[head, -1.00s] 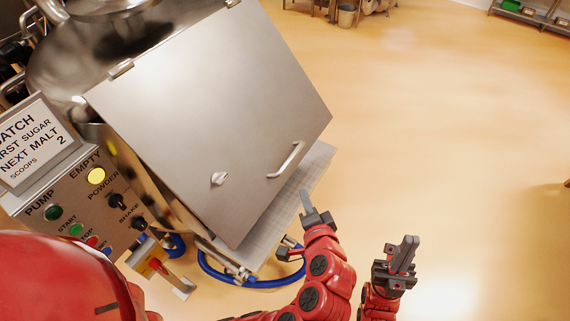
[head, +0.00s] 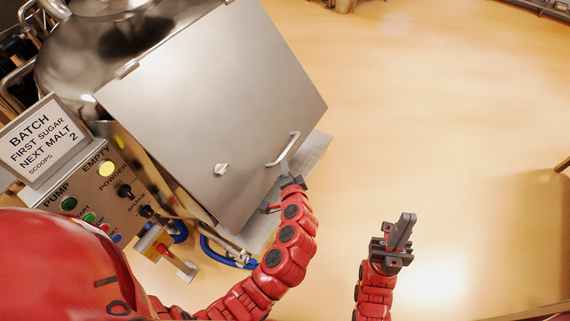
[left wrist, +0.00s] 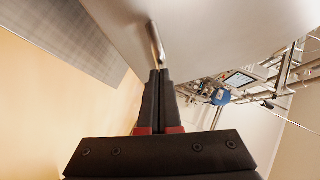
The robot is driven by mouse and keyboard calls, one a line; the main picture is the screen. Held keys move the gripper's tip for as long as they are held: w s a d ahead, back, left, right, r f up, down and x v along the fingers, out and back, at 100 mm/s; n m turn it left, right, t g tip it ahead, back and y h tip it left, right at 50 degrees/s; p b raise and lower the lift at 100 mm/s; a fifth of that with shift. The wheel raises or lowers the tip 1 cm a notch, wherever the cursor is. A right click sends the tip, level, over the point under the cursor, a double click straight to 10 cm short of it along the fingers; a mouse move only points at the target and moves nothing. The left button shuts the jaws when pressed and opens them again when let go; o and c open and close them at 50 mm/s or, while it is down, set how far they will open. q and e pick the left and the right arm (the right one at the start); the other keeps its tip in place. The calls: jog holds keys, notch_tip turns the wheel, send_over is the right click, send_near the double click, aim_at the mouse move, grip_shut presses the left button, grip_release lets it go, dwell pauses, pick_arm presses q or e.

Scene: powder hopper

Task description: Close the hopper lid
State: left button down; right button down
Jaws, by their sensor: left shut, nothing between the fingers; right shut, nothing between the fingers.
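The hopper lid (head: 205,110) is a flat steel panel, hinged along its upper-left edge and slanting toward the lower right in the head view. It carries a bar handle (head: 283,150) near its right corner and a small latch knob (head: 221,169). My left gripper (head: 285,172) is shut and empty at the handle's lower end. In the left wrist view, the handle (left wrist: 157,42) lies just beyond the closed fingertips (left wrist: 158,74), against the lid (left wrist: 215,30); I cannot tell whether they touch. My right gripper (head: 401,235) is shut and empty, away from the hopper.
A control panel (head: 125,207) with buttons and a batch sign (head: 42,138) stands left of the lid. A grey platform (head: 312,155) juts out below the lid's right edge. A blue hose (head: 225,258) loops underneath. The floor (head: 450,130) at right is clear.

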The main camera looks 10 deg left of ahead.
pick_arm(q)
jog(key=shift+m+t+y, duration=0.7)
jog(key=shift+t, duration=0.1)
jog(key=w+a+f+b, duration=0.1)
jog(key=a+f+b, duration=0.1)
jog(key=f+b, duration=0.1)
jog(key=a+f+b, duration=0.3)
jog(key=b, duration=0.1)
jog(key=w+a+f+b, duration=0.1)
jog(key=a+f+b, duration=0.1)
jog(key=b, duration=0.1)
jog(key=shift+w+a+f+b, duration=0.2)
jog(key=shift+w+f+b, duration=0.1)
jog(key=shift+w+f, duration=0.1)
jog(key=shift+a, duration=0.3)
jog(key=shift+s, duration=0.1)
jog(key=shift+a, duration=0.15)
